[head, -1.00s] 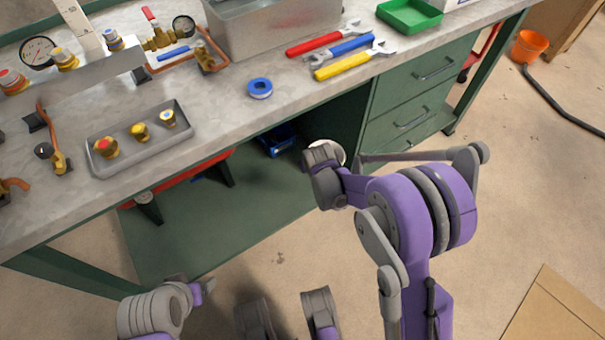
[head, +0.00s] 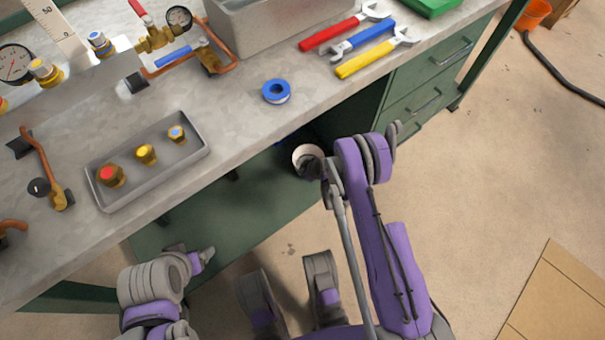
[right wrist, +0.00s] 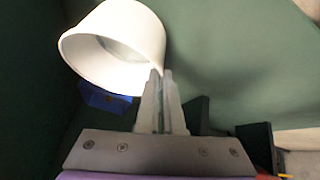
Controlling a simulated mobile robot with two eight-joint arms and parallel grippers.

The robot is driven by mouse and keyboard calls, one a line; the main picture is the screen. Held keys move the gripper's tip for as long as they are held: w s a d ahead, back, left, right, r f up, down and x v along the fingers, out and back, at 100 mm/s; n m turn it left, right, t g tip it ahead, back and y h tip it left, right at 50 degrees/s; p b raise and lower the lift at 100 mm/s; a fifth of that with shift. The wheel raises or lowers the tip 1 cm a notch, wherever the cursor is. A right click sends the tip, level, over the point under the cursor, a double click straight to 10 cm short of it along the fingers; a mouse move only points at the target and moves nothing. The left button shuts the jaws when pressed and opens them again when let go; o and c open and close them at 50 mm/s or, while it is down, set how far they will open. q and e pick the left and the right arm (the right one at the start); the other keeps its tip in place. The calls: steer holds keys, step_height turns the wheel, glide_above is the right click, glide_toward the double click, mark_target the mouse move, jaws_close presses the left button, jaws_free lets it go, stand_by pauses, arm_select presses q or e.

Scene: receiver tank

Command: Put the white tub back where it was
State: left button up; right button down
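The white tub (head: 300,151) shows just past my right gripper (head: 322,172), in the shadow below the bench top's front edge. In the right wrist view the tub (right wrist: 130,38) is tilted, its mouth facing the lower left. There my right gripper's fingers (right wrist: 161,98) are together on the tub's rim, one on each side of the wall. The tub's inside is only partly seen. My left gripper (head: 205,256) is low at the left, away from the tub, and its finger opening is not clear.
The bench's lower green shelf (head: 255,200) has bare room. A blue bin (right wrist: 105,98) lies beyond the tub in the wrist view. Green drawers (head: 425,95) stand right of the opening. The bench top holds a grey tray (head: 190,157), a blue tape roll (head: 276,92) and wrenches.

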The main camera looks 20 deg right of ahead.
steer(key=shift+f+b, duration=0.5)
steer(key=shift+f, duration=1.4)
steer(key=shift+f, duration=0.1)
steer(key=c, duration=1.1)
jaws_free()
steer(key=shift+o, duration=0.2)
